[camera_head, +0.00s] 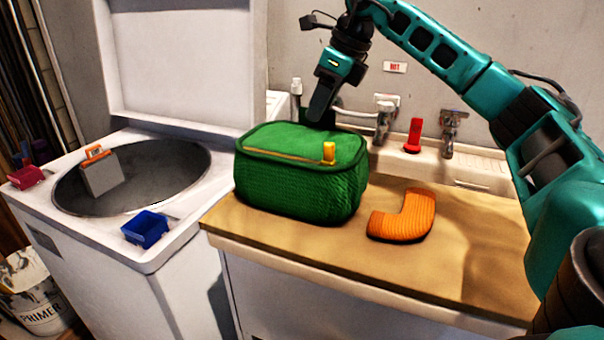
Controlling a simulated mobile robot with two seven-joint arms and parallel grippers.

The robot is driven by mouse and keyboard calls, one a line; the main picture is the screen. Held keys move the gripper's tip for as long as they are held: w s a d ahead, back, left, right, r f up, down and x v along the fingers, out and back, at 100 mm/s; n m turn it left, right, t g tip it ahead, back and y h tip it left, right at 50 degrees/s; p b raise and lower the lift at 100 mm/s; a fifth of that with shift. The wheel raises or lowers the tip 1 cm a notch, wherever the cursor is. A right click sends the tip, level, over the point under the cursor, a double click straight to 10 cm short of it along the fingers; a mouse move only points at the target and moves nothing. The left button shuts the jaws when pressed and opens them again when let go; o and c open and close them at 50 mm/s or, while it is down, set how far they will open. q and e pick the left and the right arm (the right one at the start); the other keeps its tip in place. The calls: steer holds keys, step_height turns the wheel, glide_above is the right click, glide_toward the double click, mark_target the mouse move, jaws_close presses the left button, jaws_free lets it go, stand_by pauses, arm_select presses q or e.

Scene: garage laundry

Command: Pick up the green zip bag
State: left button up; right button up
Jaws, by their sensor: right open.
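The green zip bag (298,193) is a boxy textured bag with a yellow zip line and a yellow pull tab (329,152) on its top. It stands upright on the wooden counter, near its left end. My right gripper (322,112) is above and behind the bag's far top edge, pointing down. It is open, and I see nothing between its fingers. The fingertips appear close to the bag, but I cannot tell whether they touch it. My left gripper is not in the picture.
An orange ribbed bent piece (404,214) lies right of the bag on the counter (470,262). Behind are a sink with taps (386,112) and a red object (413,136). Left stands an open top-loading washer (184,250) with a blue tray (146,229) on its rim.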

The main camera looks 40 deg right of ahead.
steer(key=shift+w+a+f, duration=0.1)
steer(key=shift+w+f, duration=0.05)
steer(key=shift+f, duration=0.15)
steer(key=shift+c, duration=0.2)
jaws_close()
